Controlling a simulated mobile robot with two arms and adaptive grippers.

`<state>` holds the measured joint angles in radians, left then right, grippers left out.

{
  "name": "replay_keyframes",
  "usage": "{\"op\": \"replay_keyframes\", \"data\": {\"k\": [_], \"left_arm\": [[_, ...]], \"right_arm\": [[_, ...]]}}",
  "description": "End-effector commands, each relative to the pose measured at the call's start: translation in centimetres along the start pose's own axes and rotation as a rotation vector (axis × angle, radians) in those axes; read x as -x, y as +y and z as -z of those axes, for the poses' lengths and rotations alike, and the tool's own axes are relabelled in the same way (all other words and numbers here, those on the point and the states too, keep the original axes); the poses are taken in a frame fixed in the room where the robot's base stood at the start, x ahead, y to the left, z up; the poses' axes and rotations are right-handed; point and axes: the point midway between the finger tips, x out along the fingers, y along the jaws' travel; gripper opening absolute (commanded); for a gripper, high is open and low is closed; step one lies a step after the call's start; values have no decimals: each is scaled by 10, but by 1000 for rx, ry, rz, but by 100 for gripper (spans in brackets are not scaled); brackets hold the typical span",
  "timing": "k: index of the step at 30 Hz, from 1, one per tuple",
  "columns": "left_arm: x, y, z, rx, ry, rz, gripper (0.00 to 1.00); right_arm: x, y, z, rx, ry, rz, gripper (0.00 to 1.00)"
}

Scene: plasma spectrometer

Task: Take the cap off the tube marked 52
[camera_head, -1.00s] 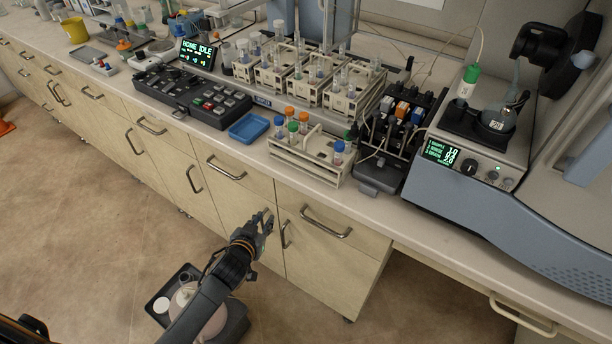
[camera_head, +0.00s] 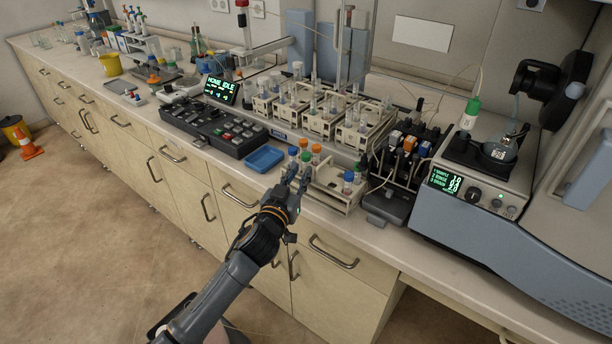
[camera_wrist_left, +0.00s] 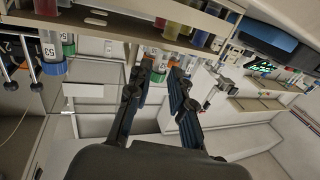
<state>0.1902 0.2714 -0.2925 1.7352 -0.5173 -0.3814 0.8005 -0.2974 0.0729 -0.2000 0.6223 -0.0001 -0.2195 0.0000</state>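The tube rack (camera_head: 333,198) stands at the front of the bench. It holds several capped tubes: orange caps (camera_head: 303,144) and green caps (camera_head: 293,152) at its left, blue caps (camera_head: 348,176) at its right. No tube number is legible in the head view. In the left wrist view the scene is upside down; a blue-capped tube (camera_wrist_left: 52,52) at the left carries a label that looks like 53, and I cannot make out a clear 52. My left gripper (camera_head: 297,181) is open and empty at the rack's front left, its fingers (camera_wrist_left: 161,75) apart. My right gripper is out of view.
A blue tray (camera_head: 264,159) lies left of the rack, beside a black control panel (camera_head: 213,124). Beige racks of glass tubes (camera_head: 320,120) stand behind. A pump unit (camera_head: 400,165) and the spectrometer (camera_head: 480,200) are at the right. Bench in front is narrow.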

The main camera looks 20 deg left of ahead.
Motion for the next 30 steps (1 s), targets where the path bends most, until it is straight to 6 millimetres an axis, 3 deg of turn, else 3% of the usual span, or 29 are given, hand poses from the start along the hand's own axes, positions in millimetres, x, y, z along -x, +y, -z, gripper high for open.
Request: {"op": "replay_keyframes", "data": {"k": [12, 21, 25, 30], "left_arm": [[-48, -1, -8, -1, 1, 0, 21], [-52, -1, -9, -1, 0, 0, 21], [-52, -1, -9, -1, 0, 0, 0], [-52, -1, -9, -1, 0, 0, 0]], "right_arm": [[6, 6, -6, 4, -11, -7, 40], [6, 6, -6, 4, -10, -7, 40], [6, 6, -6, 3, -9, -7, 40], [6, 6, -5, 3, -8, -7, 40]]}}
